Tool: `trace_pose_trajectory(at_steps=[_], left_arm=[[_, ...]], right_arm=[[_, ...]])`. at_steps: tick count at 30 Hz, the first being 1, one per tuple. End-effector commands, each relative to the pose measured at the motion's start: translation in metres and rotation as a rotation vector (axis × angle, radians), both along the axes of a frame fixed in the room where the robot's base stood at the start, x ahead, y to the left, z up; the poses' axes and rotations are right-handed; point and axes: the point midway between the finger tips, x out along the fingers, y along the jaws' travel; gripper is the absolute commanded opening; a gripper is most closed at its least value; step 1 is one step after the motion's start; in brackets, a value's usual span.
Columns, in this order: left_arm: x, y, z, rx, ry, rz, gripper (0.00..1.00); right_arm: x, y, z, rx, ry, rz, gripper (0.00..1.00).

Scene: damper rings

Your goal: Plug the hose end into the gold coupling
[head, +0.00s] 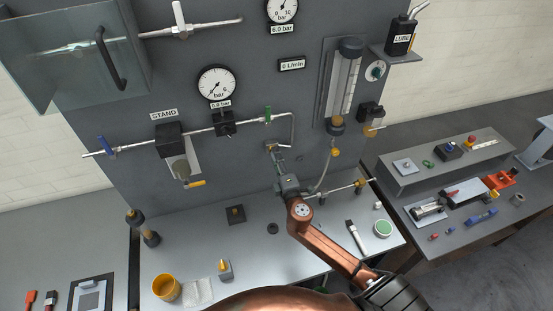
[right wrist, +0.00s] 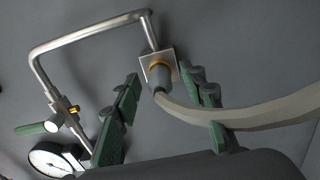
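The gold coupling (right wrist: 156,61) is on a square plate on the dark panel, below the bent steel pipe. The hose end (right wrist: 162,77) sits against it in line, with the gold rim showing around it; how deep it goes in I cannot tell. The grey hose (right wrist: 255,117) curves away to the right; it also shows in the head view (head: 326,172). My right gripper (right wrist: 163,80) is at the coupling, its green-padded fingers apart on either side of the hose end, with a gap at the left finger. It also shows in the head view (head: 279,158). My left gripper is out of view.
A green-handled valve (head: 267,115) and a pressure gauge (head: 216,83) are on the panel to the left. A flow meter (head: 343,85) stands to the right. The bench below holds a yellow cup (head: 166,288) and small parts, with bare room between.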

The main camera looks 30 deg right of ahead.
Motion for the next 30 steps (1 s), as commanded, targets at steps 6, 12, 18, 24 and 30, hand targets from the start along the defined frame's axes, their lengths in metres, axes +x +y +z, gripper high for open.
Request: trace_pose_trajectory(at_steps=[6, 12, 18, 24, 30], left_arm=[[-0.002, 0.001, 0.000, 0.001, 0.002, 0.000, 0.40], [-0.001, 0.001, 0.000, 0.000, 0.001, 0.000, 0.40], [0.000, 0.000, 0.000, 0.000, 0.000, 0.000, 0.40], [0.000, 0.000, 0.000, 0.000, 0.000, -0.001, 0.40], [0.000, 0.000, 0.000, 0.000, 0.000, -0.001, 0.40]], right_arm=[[-0.015, 0.004, -0.001, 0.001, 0.002, 0.000, 0.39], [-0.055, 0.013, -0.002, 0.003, 0.002, -0.001, 0.39], [-0.092, 0.022, -0.001, 0.004, 0.002, -0.001, 0.39], [-0.113, 0.028, -0.001, 0.001, 0.001, 0.000, 0.39], [-0.117, 0.029, 0.000, 0.000, -0.001, 0.000, 0.39]])
